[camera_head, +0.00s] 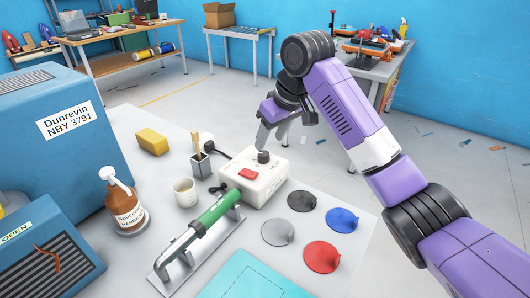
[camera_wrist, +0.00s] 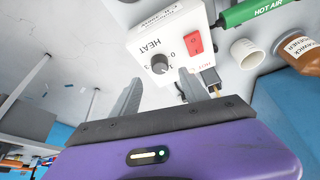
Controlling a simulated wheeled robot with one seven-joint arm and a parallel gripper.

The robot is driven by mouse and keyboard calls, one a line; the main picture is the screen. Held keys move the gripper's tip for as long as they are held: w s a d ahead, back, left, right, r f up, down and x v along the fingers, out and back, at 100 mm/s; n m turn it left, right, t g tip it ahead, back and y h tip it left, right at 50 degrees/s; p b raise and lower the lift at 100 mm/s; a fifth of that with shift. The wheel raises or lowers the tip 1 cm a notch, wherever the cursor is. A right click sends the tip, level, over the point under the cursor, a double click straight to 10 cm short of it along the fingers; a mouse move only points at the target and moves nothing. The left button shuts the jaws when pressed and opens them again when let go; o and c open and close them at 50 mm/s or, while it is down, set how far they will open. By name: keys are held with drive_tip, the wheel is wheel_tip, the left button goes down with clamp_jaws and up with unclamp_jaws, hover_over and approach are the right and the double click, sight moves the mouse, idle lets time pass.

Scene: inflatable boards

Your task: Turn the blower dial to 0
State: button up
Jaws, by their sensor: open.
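The blower's control box (camera_head: 252,184) is white and stands on the table behind the green hot-air tool (camera_head: 215,212). Its dark round dial (camera_head: 263,157) is on top at the back, beside a red switch (camera_head: 246,174). In the wrist view the dial (camera_wrist: 160,65) has HEAT printed near it and small digits beside it. I cannot tell which digit it points to. My gripper (camera_head: 272,139) is open and empty, above and close to the dial. In the wrist view its two fingers (camera_wrist: 158,82) point towards the dial, apart from each other; contact is not clear.
A cup (camera_head: 185,191), a brush holder (camera_head: 201,166), a yellow sponge (camera_head: 152,142) and a brown pump bottle (camera_head: 124,208) stand left of the box. Coloured discs (camera_head: 322,256) lie to its right. A blue machine (camera_head: 60,132) fills the left.

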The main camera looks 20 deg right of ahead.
sight(264, 154)
drive_tip(key=x, duration=0.6)
drive_tip(key=shift+w+f, duration=0.1)
drive_tip(key=shift+f, duration=0.15)
drive_tip(key=shift+a, duration=0.1)
clamp_jaws()
